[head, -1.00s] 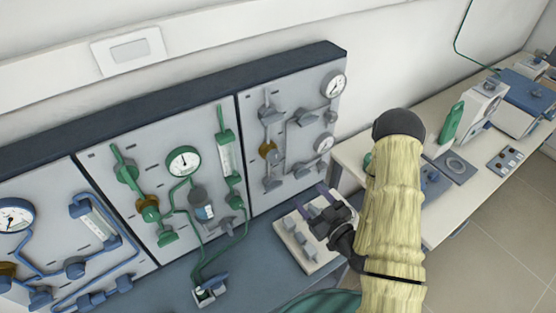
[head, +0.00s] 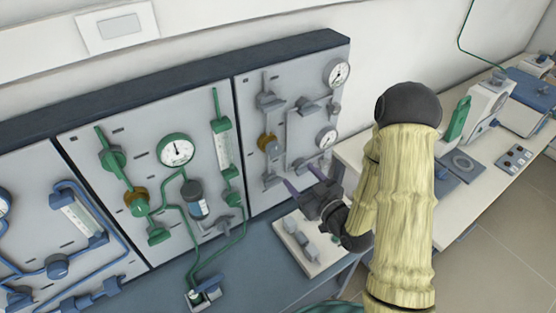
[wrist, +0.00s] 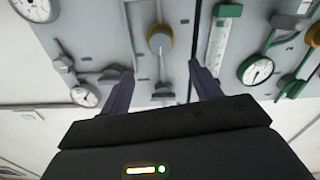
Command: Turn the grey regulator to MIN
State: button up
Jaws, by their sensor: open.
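The grey regulator (head: 268,143), a round grey knob with a brass collar, is on the right-hand panel (head: 300,95) among grey pipes. In the wrist view the knob (wrist: 159,40) faces the camera, slightly beyond the fingertips and between them in the picture. My gripper (head: 304,180) is open and empty, in front of the lower part of this panel, to the right of and below the regulator. In the wrist view both fingers of my gripper (wrist: 160,68) point at the panel, apart from the knob. MIN markings cannot be read.
Grey valves, pipes and two gauges (head: 338,73) surround the regulator. The middle panel has green piping and its own brass-collared regulator (head: 137,203). A pale tray with grey blocks (head: 293,246) sits on the bench below my gripper.

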aim_at(276, 151)
jog(key=shift+w+a+f+b, duration=0.15)
jog(key=shift+a+f+b, duration=0.05)
jog(key=shift+b, duration=0.6)
jog(key=x, duration=0.3)
jog(key=b+x, duration=0.1)
jog(key=x, duration=0.3)
jog(key=b+x, duration=0.1)
jog(key=x, duration=0.2)
jog(key=shift+w+a+r, duration=0.2)
jog(key=shift+w+r, duration=0.1)
jog(key=shift+r, duration=0.05)
jog(key=shift+w+a+f, duration=0.1)
jog(key=shift+w+a, duration=0.15)
jog(key=shift+w, duration=0.15)
jog(key=shift+c, duration=0.4)
jog(key=c, duration=0.9)
